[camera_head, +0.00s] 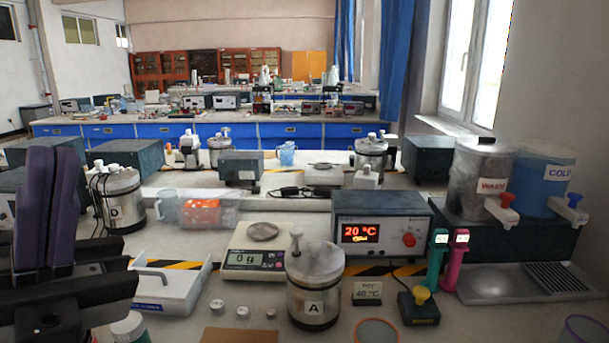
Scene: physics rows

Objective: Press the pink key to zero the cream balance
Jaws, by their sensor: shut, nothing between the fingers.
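The cream balance (237,272) stands on the bench at the middle, with a round grey pan (263,232) on top. Its front display (248,259) appears to read 0 g. I cannot make out the pink key clearly; it is too small here, and a metal canister marked A (315,289) stands close at the balance's right front. The pan looks empty. My gripper (50,158) is at the far left edge of the view, with its dark fingers upright and shut, holding nothing. It is well to the left of the balance and apart from it.
A white device (170,283) lies between my gripper and the balance. Several small weights (243,312) sit in front of the balance. A box reading 20 °C (383,237) stands behind right, with green and pink handheld devices (455,260) beside it. Warm and cold tanks (541,180) are at right.

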